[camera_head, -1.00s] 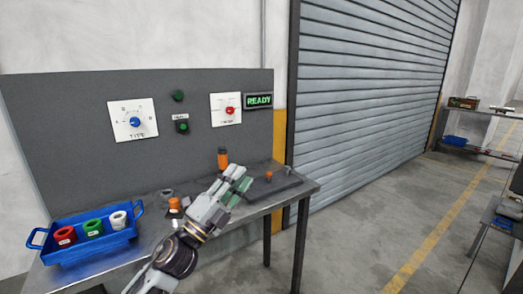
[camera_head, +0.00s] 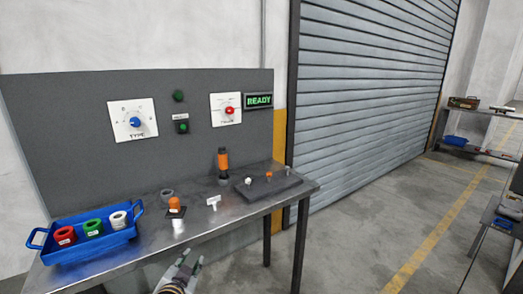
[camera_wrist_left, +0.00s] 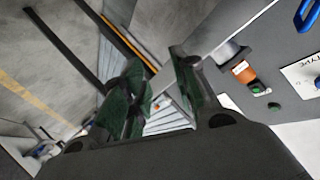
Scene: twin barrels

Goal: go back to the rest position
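My left gripper (camera_head: 187,268) is at the bottom edge of the head view, in front of the bench's front edge and clear of the things on it. In the left wrist view its two dark green-padded fingers (camera_wrist_left: 158,92) stand apart, with the shutter showing between them and nothing held. The grey metal bench (camera_head: 150,236) holds a blue tray (camera_head: 92,252) with red, green and white rings. My right gripper is not in view.
On the bench stand an orange-topped piece (camera_head: 175,204), a white T-shaped piece (camera_head: 213,201), an orange-and-black cylinder (camera_head: 223,160) and a dark block (camera_head: 268,187). Open floor lies to the right.

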